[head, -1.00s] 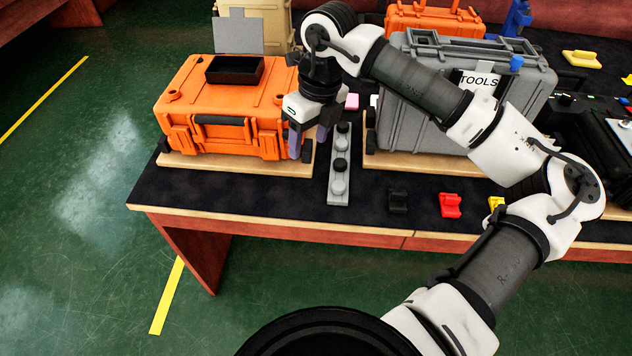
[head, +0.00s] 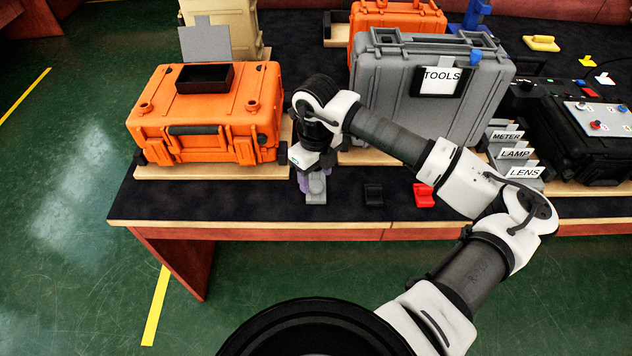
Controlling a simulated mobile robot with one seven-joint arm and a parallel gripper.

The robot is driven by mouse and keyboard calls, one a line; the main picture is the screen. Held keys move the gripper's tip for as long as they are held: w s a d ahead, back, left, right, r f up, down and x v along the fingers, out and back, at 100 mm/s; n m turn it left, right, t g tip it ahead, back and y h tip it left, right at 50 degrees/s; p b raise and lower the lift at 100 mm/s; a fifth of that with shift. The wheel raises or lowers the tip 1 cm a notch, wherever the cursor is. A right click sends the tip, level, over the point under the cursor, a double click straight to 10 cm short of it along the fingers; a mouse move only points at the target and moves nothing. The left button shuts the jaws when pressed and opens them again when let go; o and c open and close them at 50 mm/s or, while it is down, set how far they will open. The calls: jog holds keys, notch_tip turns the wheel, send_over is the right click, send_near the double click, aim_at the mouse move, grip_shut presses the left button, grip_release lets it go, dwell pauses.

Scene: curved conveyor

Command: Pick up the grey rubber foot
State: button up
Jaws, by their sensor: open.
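A narrow grey strip (head: 316,199) lies on the dark table mat, in front of the gap between the orange case and the grey case. A grey rubber foot (head: 316,184) shows at its front end. My gripper (head: 312,182) points down over the strip, its purple fingers close around or just beside this foot. I cannot tell whether they touch it. The rest of the strip and its other feet are hidden behind my gripper and wrist.
The orange case (head: 205,115) stands left of my gripper, the grey TOOLS case (head: 405,85) behind to the right. Black (head: 373,194) and red (head: 424,195) holders sit on the mat to the right. My arm crosses above the table's right part.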

jog(key=shift+f, duration=1.2)
jog(key=c, duration=1)
jog(key=shift+c, duration=0.2)
jog(key=shift+r, duration=0.1)
notch_tip(320, 180, up, 19)
jog(key=b, duration=0.3)
notch_tip(320, 180, up, 4)
jog(key=p, duration=0.2)
send_over(316, 184)
jog(key=shift+r, duration=0.2)
jog(key=shift+w, duration=0.1)
